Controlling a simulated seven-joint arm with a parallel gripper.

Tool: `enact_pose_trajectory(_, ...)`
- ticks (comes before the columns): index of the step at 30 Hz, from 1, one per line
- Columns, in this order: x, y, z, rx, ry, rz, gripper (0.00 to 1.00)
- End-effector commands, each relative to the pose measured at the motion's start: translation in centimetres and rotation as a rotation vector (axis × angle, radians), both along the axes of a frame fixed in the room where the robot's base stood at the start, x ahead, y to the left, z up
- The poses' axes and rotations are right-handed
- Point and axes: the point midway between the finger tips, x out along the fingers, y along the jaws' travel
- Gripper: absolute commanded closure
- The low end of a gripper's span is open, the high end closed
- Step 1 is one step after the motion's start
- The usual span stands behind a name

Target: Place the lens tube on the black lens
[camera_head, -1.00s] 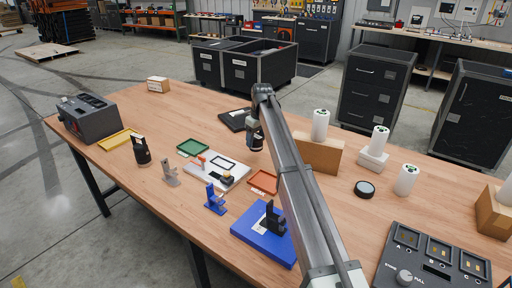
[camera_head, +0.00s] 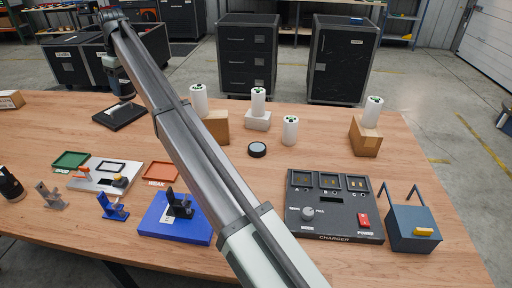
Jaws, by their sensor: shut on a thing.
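The black lens (camera_head: 257,149) is a short black disc with a grey top, lying flat on the wooden table right of my arm. My gripper (camera_head: 124,92) is at the far end of my arm, at upper left, over or behind the black tray. It is small and dark here, and its fingers are hard to make out. It appears shut on a dark piece, which I take to be the lens tube; its shape is mostly hidden. The gripper is well left of the lens and apart from it.
White cylinders with green tops stand on a brown block (camera_head: 215,127), a white block (camera_head: 258,121), the table (camera_head: 290,130) and a cardboard box (camera_head: 365,138). A charger (camera_head: 334,205) and blue-grey bin (camera_head: 412,229) stand front right. A blue platform (camera_head: 174,222) is front left.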

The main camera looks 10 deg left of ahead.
Motion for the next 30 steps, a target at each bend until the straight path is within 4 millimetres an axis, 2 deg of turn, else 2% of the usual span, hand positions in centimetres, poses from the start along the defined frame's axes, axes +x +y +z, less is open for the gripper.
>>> enact_pose_trajectory(1, 0.2, 0.2, 1.7, 0.002, -0.001, 0.000, 0.78)
enact_pose_trajectory(9, 0.1, 0.1, 7.2, 0.001, -0.001, 0.000, 0.78)
enact_pose_trajectory(16, 1.6, -4.7, 6.8, 0.000, 0.000, -0.060, 0.78)
enact_pose_trajectory(20, 2.8, -8.4, 6.8, 0.000, 0.000, -0.108, 0.78)
enact_pose_trajectory(23, 3.7, -12.1, 6.9, 0.001, -0.001, -0.157, 0.78)
enact_pose_trajectory(30, 5.7, -22.4, 6.9, 0.000, 0.000, -0.294, 0.78)
